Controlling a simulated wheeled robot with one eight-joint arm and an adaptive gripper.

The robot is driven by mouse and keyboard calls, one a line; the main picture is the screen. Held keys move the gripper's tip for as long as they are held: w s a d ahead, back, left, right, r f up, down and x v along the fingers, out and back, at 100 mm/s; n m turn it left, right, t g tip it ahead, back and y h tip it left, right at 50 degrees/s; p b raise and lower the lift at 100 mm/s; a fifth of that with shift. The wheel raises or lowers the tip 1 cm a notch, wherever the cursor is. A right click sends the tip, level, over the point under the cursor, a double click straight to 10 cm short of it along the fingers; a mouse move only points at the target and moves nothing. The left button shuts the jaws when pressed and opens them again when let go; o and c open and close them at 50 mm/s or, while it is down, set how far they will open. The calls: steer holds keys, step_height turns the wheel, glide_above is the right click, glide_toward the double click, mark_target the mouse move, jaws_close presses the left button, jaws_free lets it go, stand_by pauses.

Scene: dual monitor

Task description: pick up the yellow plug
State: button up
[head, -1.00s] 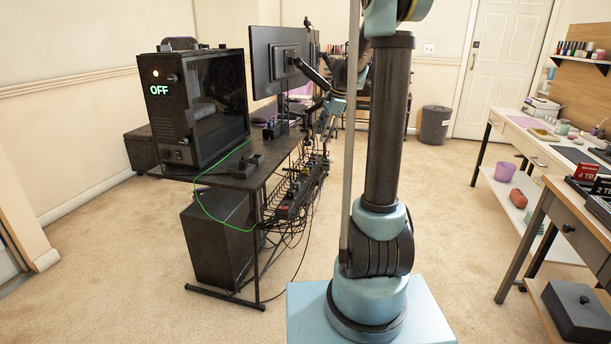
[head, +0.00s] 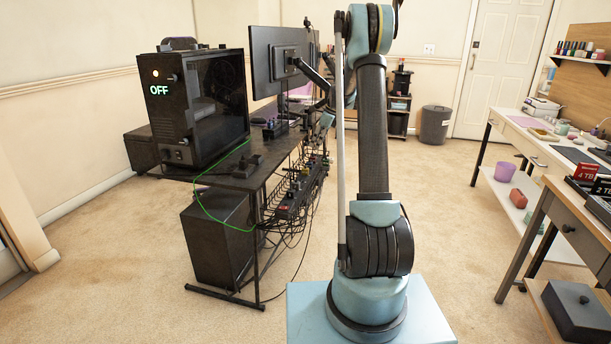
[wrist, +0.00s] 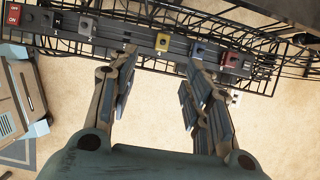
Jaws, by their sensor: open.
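The yellow plug (wrist: 162,42) sits in a dark power strip (wrist: 110,40) at the top middle of the wrist view. It is square with a dark centre. My gripper (wrist: 158,68) is open, with its two fingers spread on either side below the plug. It is empty, and the plug lies beyond the gap, slightly past the fingertips. In the head view the power strip (head: 288,207) hangs under the desk among cables. My gripper is hidden there behind my arm and the desk, and the yellow plug is too small to tell surely.
A red ON switch (wrist: 13,14) is at the strip's left end. Blue (wrist: 198,50) and red (wrist: 232,60) plugs sit to the right of the yellow one. A black wire tray (wrist: 265,85) surrounds the strip. The desk (head: 235,178) holds a computer case (head: 190,110) and monitor (head: 272,60).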

glide_above(306, 168)
steer(key=s+d, duration=0.1)
steer(key=d, duration=0.1)
steer(key=f, duration=0.9)
steer(key=shift+s+a+f, duration=0.1)
steer(key=shift+a+f, duration=0.1)
steer(key=shift+a, duration=0.05)
steer(key=shift+d+x, duration=0.15)
steer(key=shift+x, duration=1.2)
steer(key=shift+d+x, duration=0.15)
steer(key=shift+x, duration=1.2)
steer(key=shift+f, duration=0.1)
steer(key=shift+c, duration=0.6)
jaws_close()
